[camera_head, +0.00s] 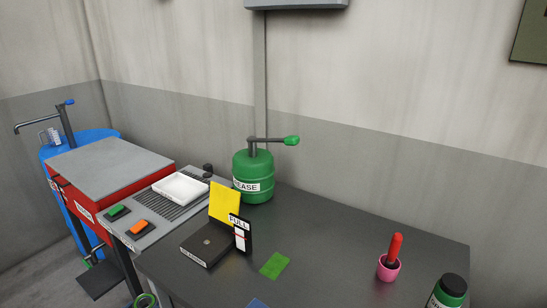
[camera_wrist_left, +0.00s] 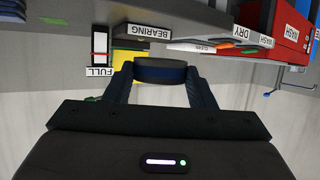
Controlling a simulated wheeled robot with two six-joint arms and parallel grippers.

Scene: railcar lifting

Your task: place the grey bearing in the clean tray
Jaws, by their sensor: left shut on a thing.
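The grey bearing (camera_wrist_left: 160,70) is a dark, round piece in the left wrist view, with a bluish lower part. My left gripper (camera_wrist_left: 160,79) is shut on it, with a finger at each side. The wrist picture looks upside down, and the bench edge with its labels shows beyond the bearing. The clean tray (camera_head: 180,188) is a shallow white tray on the grey ribbed drainer in the head view, and it looks empty. A label reading CLEAN (camera_wrist_left: 204,48) shows in the wrist view, right of the bearing. Neither gripper shows in the head view.
A black BEARING box (camera_head: 207,245) with a yellow panel (camera_head: 224,203) and a FULL gauge (camera_head: 241,234) stands right of the drainer. A green grease pot (camera_head: 253,177) stands behind. The red wash cabinet (camera_head: 110,168) is left.

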